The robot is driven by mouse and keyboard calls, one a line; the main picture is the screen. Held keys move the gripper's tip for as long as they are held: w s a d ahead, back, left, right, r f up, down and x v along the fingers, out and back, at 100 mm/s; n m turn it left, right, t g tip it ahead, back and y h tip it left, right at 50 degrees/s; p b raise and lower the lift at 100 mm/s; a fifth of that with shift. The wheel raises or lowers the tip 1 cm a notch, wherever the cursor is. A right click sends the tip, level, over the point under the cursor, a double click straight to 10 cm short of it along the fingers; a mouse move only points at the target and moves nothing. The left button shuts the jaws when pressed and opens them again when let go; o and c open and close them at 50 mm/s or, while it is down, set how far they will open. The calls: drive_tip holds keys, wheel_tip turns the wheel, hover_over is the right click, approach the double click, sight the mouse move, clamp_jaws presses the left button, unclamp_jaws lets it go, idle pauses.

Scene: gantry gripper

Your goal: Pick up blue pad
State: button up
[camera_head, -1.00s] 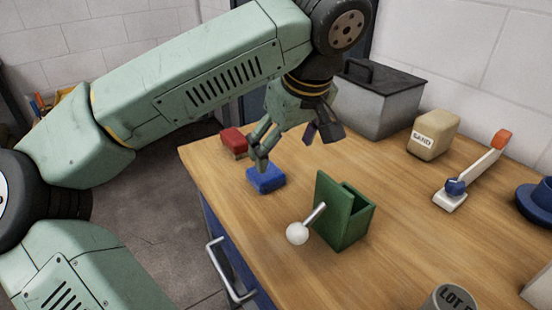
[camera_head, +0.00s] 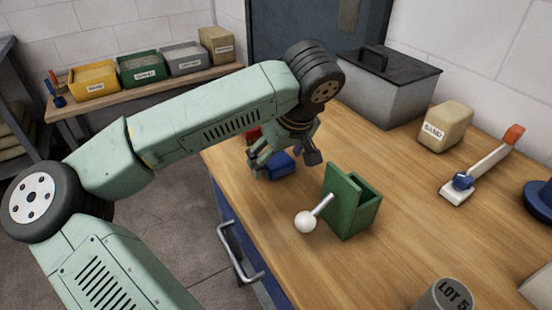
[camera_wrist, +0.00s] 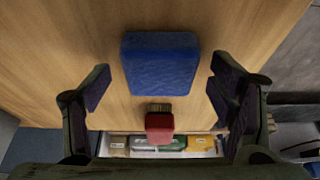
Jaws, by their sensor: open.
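The blue pad (camera_head: 284,164) lies on the wooden table near its left edge, partly hidden by my gripper (camera_head: 285,158). In the wrist view the blue pad (camera_wrist: 160,63) lies between my two fingers, nearer the top of the picture than the fingers' middle. My gripper (camera_wrist: 160,88) is open, with one dark finger pad on each side of the blue pad and a gap on both sides. I see no contact. How high the fingertips are above the table is hard to tell.
A green box (camera_head: 352,205) with a white-knobbed lever (camera_head: 306,222) stands close to the right. A lidded grey bin (camera_head: 385,95), a sand block (camera_head: 445,127) and a lever switch (camera_head: 470,180) are further right.

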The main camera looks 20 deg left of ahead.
sight(278, 160)
drive_tip(key=shift+f, duration=0.1)
drive_tip(key=shift+c, duration=0.3)
drive_tip(key=c, duration=1.1)
wheel_tip(278, 160, up, 10)
drive_tip(key=b, duration=0.1)
drive_tip(key=shift+b, duration=0.35)
drive_tip(key=o, duration=0.5)
drive_tip(key=c, duration=0.5)
